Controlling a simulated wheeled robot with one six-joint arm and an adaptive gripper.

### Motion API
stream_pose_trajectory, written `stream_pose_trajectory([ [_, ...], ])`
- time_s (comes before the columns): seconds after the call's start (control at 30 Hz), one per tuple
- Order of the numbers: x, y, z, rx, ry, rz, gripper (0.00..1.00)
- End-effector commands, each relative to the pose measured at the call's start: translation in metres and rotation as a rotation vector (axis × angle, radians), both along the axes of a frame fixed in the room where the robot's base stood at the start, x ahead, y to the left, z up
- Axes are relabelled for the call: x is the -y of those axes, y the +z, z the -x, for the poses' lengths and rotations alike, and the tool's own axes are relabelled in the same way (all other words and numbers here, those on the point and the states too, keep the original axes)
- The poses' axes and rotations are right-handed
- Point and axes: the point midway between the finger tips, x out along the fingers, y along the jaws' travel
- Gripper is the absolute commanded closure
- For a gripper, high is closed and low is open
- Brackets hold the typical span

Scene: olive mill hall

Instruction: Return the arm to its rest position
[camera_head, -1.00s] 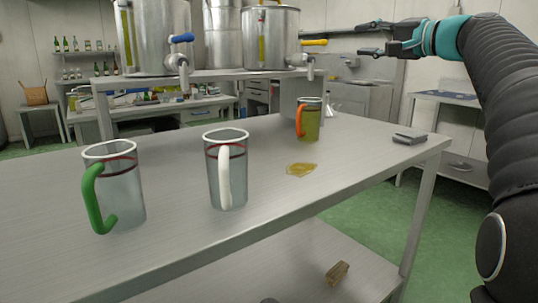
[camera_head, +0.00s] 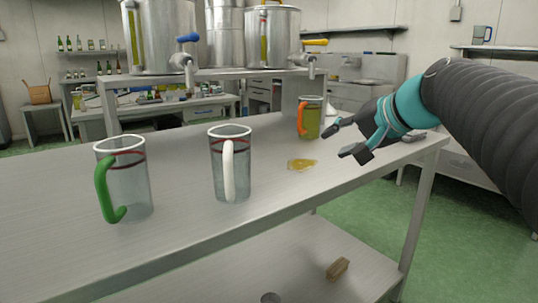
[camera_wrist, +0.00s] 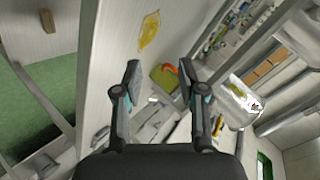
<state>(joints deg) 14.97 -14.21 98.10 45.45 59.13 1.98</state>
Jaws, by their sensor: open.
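My gripper (camera_head: 347,139) is open and empty, with a teal band behind its dark fingers. In the head view it hangs above the right part of the steel table, to the right of the yellow puddle. The wrist view shows its two fingers (camera_wrist: 160,85) spread apart. The orange-handled mug (camera_head: 310,118), holding yellowish-green liquid, stands upright just left of and behind the fingers. In the wrist view that mug (camera_wrist: 163,77) shows between the fingers. No contact with it is visible.
A green-handled mug (camera_head: 126,180) and a white-handled mug (camera_head: 231,165) stand on the table (camera_head: 190,232) to the left. A yellow puddle (camera_head: 301,164) lies between them and my gripper. Steel tanks with taps (camera_head: 272,38) stand behind. A brown block (camera_head: 337,270) lies on the lower shelf.

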Motion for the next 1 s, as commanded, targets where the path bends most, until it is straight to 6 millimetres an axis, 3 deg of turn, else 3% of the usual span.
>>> stream_pose_trajectory([
  [0.1, -0.011, -0.058, 0.051, -0.071, 0.034, 0.157, 0.59],
  [0.3, -0.008, -0.155, 0.134, -0.167, 0.112, 0.438, 0.59],
  [0.5, 0.007, -0.231, 0.199, -0.22, 0.203, 0.675, 0.59],
  [0.7, 0.016, -0.263, 0.225, -0.236, 0.247, 0.781, 0.59],
  [1.0, 0.017, -0.266, 0.227, -0.239, 0.251, 0.791, 0.59],
])
